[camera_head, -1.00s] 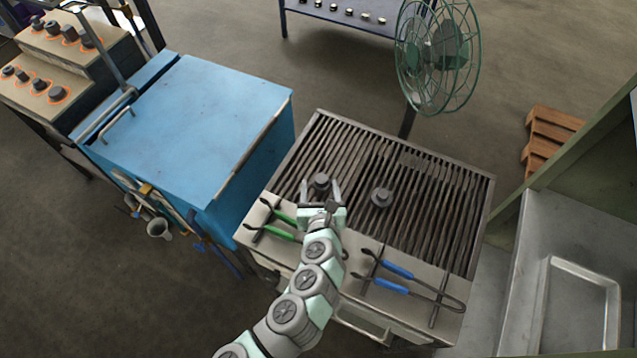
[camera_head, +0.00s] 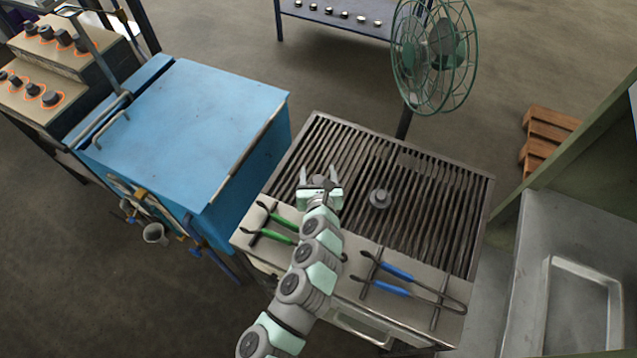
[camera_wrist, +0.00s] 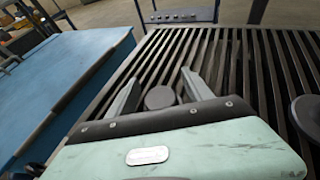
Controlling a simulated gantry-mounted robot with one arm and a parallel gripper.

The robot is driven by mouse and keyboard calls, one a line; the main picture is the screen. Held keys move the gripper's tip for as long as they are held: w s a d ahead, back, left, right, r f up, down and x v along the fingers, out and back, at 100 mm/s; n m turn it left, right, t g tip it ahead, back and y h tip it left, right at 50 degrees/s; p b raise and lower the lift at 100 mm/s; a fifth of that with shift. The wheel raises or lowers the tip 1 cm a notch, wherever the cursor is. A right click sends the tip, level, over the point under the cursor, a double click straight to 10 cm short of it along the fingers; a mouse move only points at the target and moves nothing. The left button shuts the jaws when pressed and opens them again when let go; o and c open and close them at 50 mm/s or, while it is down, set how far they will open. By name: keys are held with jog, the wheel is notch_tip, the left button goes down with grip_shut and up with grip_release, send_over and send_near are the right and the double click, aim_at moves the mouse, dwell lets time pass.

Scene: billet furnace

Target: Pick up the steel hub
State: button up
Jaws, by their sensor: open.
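Two dark grey steel hubs rest on the slatted grate. One hub (camera_wrist: 160,97) sits between the fingers of my gripper (camera_wrist: 162,78) in the wrist view, with a gap to each finger. In the head view this hub (camera_head: 320,181) is mostly hidden by my gripper (camera_head: 318,174). The other hub (camera_head: 380,198) stands to the right on the grate, with a flange and a raised centre. It shows at the right edge of the wrist view (camera_wrist: 306,112). My gripper is open and holds nothing. I cannot tell its exact height over the grate.
Green-handled tongs (camera_head: 272,230) and blue-handled tongs (camera_head: 385,278) lie on the near ledge of the grate table (camera_head: 345,255). A blue cabinet (camera_head: 190,125) stands close on the left. A green fan (camera_head: 433,55) stands behind. The grate's far part is clear.

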jog(key=shift+f, duration=0.1)
grip_shut()
dwell(0.4)
